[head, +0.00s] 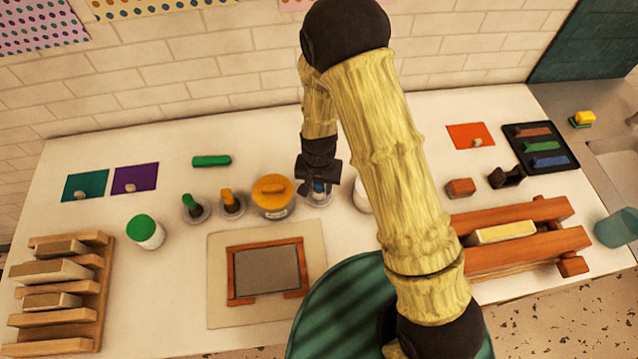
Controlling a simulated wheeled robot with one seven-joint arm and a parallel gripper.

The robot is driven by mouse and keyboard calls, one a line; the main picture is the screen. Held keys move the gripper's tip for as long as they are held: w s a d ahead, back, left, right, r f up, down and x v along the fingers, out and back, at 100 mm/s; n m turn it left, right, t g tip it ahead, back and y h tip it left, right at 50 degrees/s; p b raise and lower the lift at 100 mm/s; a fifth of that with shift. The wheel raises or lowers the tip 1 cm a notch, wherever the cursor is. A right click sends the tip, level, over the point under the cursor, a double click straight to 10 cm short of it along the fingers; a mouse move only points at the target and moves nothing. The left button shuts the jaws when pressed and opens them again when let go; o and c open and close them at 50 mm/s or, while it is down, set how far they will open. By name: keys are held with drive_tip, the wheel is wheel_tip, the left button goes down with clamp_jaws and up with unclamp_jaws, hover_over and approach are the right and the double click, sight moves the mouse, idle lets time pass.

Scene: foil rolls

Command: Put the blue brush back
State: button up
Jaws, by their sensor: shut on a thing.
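My gripper (318,183) points down near the back middle of the table, shut on the blue brush (319,188). Only a small blue part of the brush shows between the dark fingers. A round clear holder (322,203) shows right below and around it. I cannot tell whether the brush rests in this holder or hangs just above it. To the left, a green brush (188,201) and an orange brush (227,195) stand upright in similar round holders.
A jar with an orange lid (272,190) stands close left of my gripper. A white container (362,196) is close right, partly hidden by my arm. A framed screen (267,272) lies in front. A green roller-like piece (211,161) lies at the back left.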

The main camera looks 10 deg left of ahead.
drive_tip(key=o, duration=1.1)
drive_tip(key=shift+c, duration=0.2)
drive_tip(key=shift+o, duration=0.5)
drive_tip(key=o, duration=0.4)
drive_tip(key=shift+w, duration=0.1)
drive_tip(key=shift+r, duration=0.1)
drive_tip(key=shift+r+p, duration=3.5)
drive_tip(key=shift+r, duration=0.9)
drive_tip(key=shift+d, duration=0.1)
